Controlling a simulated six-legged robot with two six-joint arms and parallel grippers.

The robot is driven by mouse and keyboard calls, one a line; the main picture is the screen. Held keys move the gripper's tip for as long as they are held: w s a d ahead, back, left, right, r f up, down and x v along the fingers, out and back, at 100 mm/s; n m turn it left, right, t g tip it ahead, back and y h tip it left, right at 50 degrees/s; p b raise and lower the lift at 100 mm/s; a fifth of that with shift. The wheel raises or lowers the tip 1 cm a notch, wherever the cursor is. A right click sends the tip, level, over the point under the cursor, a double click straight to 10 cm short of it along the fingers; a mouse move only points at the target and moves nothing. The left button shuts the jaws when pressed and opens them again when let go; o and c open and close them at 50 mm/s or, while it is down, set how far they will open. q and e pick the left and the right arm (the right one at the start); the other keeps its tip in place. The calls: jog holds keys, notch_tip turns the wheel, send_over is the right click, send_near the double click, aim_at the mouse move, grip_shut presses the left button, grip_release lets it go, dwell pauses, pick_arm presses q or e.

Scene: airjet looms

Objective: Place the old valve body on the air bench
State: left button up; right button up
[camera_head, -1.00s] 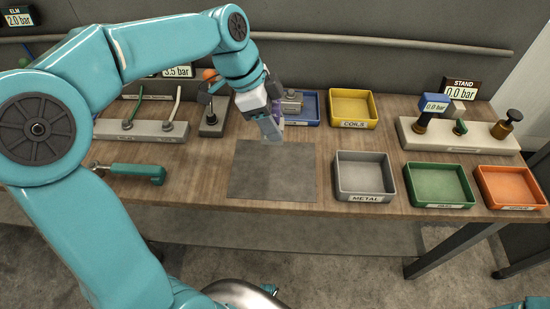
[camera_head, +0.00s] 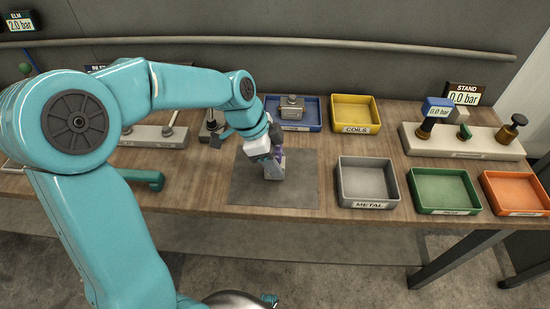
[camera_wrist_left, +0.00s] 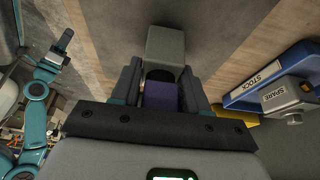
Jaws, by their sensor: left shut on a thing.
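My left gripper (camera_head: 272,156) is over the dark grey mat (camera_head: 245,188) on the bench. It is shut on the old valve body (camera_head: 275,170), a grey block with a purple part. In the left wrist view the grey block (camera_wrist_left: 165,45) and its purple part lie between the fingers of my left gripper (camera_wrist_left: 162,82). The block looks close to the mat; I cannot tell whether it touches. My right gripper (camera_wrist_left: 60,48) shows small at the left of the wrist view, and its jaws are unclear.
A blue STOCK tray (camera_head: 312,118) holds a spare valve body (camera_head: 291,107). A yellow COILS tray (camera_head: 355,126), a grey METAL tray (camera_head: 367,203), a green tray (camera_head: 445,211) and an orange tray (camera_head: 514,213) stand to the right. A test stand (camera_head: 480,147) is behind them. The mat's right part is clear.

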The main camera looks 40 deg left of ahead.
pick_arm(q)
jog(key=shift+f, duration=0.25)
jog(key=o, duration=1.2)
jog(key=shift+r, duration=0.1)
jog(key=shift+c, duration=0.2)
jog(key=shift+r, duration=0.2)
jog(key=shift+a+r, duration=0.15)
jog(key=shift+r, duration=0.2)
jog(key=p+v, duration=0.2)
jog(key=v, duration=0.9)
jog(key=shift+s+r, duration=0.1)
